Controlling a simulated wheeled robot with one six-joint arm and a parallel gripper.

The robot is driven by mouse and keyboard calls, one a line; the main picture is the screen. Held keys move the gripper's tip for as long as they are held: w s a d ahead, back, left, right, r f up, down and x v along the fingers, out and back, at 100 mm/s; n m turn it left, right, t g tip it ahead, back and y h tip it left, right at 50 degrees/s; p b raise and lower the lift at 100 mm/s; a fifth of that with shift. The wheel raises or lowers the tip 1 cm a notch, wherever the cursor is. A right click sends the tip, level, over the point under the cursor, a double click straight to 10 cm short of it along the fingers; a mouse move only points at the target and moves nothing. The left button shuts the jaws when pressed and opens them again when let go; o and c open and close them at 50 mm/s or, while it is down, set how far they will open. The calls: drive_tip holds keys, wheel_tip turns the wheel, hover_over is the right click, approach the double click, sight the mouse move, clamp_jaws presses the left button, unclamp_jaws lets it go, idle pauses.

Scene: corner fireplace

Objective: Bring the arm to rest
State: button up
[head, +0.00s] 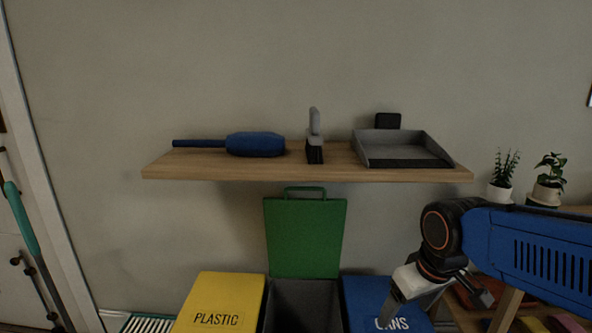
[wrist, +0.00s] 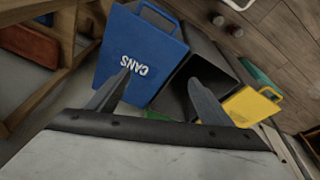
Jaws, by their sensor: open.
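My gripper (head: 436,300) is at the lower right of the head view, below the shelf and in front of the blue bin's lid. In the wrist view its two fingers (wrist: 160,97) are spread apart with nothing between them. Past the fingers are the blue bin lid marked CANS (wrist: 143,50) and a dark open bin (wrist: 220,62). My arm reaches in from the right of the head view, bent down at the wrist.
A wooden shelf (head: 215,171) holds a blue duster (head: 255,144), a brush (head: 314,140) and a dustpan (head: 402,147). Below stand a yellow PLASTIC bin (head: 218,290) and a bin with its green lid (head: 305,237) raised. Potted plants (head: 548,180) stand at right.

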drive_tip(key=s+d+m+t, duration=0.1)
drive_tip(key=s+d+m, duration=0.2)
drive_tip(key=s+d, duration=0.2)
drive_tip(key=s, duration=0.3)
drive_tip(key=shift+s+d+m+t+h, duration=0.3)
drive_tip(key=shift+d+m, duration=0.1)
